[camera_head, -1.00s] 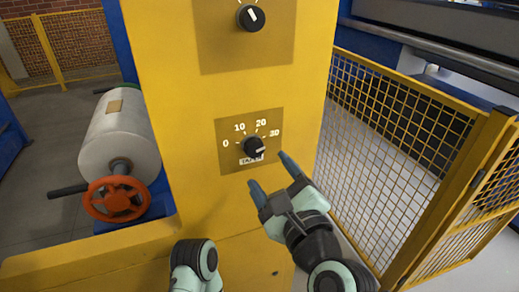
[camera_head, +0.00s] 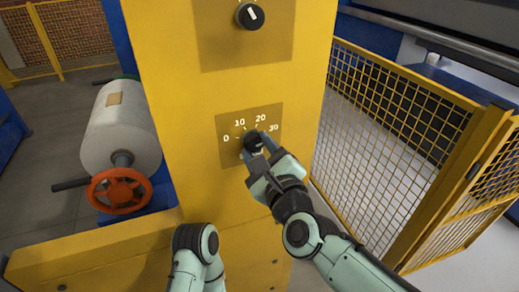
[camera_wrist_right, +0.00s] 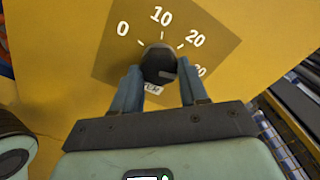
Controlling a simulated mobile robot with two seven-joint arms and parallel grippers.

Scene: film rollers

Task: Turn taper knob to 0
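The black taper knob (camera_head: 252,143) sits on a tan dial plate (camera_head: 229,122) marked 0, 10, 20 and 30 on the yellow machine panel. My right gripper (camera_head: 257,143) is at the knob, and its fingers partly cover it. In the right wrist view the knob (camera_wrist_right: 160,64) lies between the two fingertips (camera_wrist_right: 158,68). The fingers are apart, with one on each side of the knob; I cannot tell whether they touch it. The knob's pointer is not clear now. The label below it is partly hidden. My left gripper is not in view.
A second knob (camera_head: 250,16) is on an upper plate. A white roller (camera_head: 121,130) with an orange handwheel (camera_head: 119,190) stands at the left. A yellow mesh fence (camera_head: 385,130) stands close on the right of the panel.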

